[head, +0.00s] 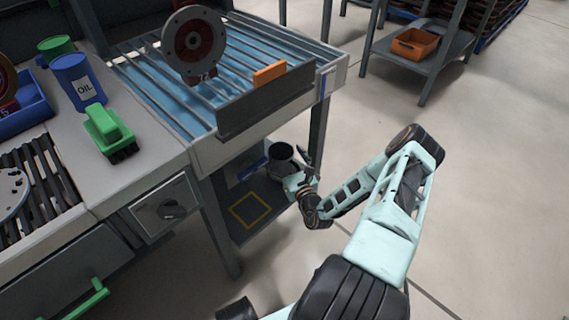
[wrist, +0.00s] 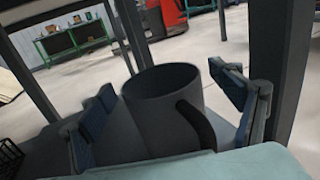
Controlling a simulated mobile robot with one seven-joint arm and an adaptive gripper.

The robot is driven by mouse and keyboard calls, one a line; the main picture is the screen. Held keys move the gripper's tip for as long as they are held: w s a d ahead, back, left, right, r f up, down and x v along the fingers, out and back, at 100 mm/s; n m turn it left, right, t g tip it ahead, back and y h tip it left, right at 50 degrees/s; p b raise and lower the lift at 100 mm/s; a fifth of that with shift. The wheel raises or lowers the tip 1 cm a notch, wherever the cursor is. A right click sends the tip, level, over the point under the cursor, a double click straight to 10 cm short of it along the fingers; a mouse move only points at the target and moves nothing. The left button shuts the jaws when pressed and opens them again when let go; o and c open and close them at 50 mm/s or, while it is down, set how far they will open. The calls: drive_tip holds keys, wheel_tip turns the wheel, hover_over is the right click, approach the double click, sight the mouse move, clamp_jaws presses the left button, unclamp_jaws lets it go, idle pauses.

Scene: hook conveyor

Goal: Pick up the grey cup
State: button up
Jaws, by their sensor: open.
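The grey cup (head: 281,157) stands upright on the lower shelf (head: 262,190) under the conveyor table. In the wrist view the cup (wrist: 158,112) sits between the two fingers, with its dark handle (wrist: 196,125) facing toward me on the right. My gripper (wrist: 165,112) is open, with one blue-padded finger on each side of the cup. I see gaps, so it does not look clamped. In the head view my gripper (head: 280,166) reaches in beneath the table at the cup. The cup's base is partly hidden by my wrist.
Table legs (head: 318,130) stand close to the cup and arm. A yellow square outline (head: 250,209) marks a bare part of the shelf. Open floor lies right.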

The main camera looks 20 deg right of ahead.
drive_tip(key=shift+w, duration=0.2)
drive_tip(key=shift+c, duration=0.3)
drive_tip(key=c, duration=1.8)
